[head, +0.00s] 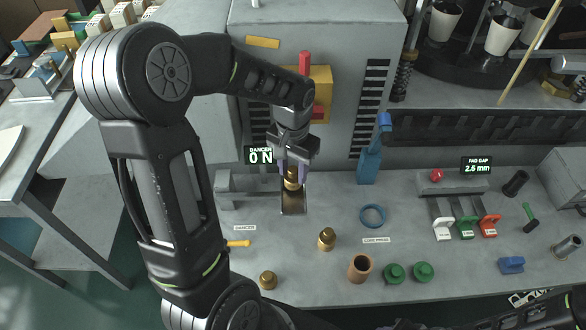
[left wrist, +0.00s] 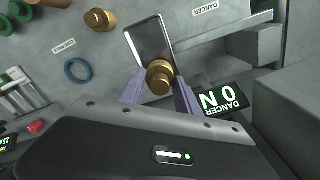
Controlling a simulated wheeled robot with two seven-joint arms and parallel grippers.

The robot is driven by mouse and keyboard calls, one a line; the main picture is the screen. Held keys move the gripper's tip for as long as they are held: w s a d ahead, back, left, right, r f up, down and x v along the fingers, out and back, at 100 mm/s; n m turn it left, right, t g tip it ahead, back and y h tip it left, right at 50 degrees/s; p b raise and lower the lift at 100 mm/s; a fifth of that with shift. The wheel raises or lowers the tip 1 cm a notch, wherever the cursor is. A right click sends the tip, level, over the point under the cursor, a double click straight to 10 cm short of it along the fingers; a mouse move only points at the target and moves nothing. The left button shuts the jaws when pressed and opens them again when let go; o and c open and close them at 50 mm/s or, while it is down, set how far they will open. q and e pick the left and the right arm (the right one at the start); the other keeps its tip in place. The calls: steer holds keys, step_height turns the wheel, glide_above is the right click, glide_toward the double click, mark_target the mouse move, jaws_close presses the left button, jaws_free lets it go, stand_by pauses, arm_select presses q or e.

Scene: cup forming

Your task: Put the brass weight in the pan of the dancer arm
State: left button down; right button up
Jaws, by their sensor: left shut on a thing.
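My left gripper (head: 291,172) is shut on a brass weight (head: 291,180), which also shows between the fingers in the left wrist view (left wrist: 159,78). The weight is at the pan (head: 293,208) of the dancer arm, a small open metal tray. In the left wrist view the weight overlaps the near end of the pan (left wrist: 148,36); I cannot tell whether it touches the pan floor. The dancer display (head: 259,156) reads 0 N. My right gripper does not show.
Two other brass weights stand on the bench, one (head: 326,239) right of the pan and one (head: 268,280) nearer the front. A blue ring (head: 373,216), a copper-coloured cylinder (head: 359,268) and green knobbed pieces (head: 422,271) lie to the right. The grey machine housing (head: 330,30) rises behind.

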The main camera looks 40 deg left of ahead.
mark_target(293, 169)
arm_select(q)
steer(key=shift+f+b, duration=0.75)
steer(key=shift+f, duration=0.25)
stand_by(0.7)
steer(key=c, duration=0.8)
jaws_free()
steer(key=shift+o, duration=0.5)
steer(key=o, duration=0.4)
steer(key=shift+r, duration=0.3)
steer(key=shift+r+p, duration=3.05)
steer(key=shift+r, duration=0.7)
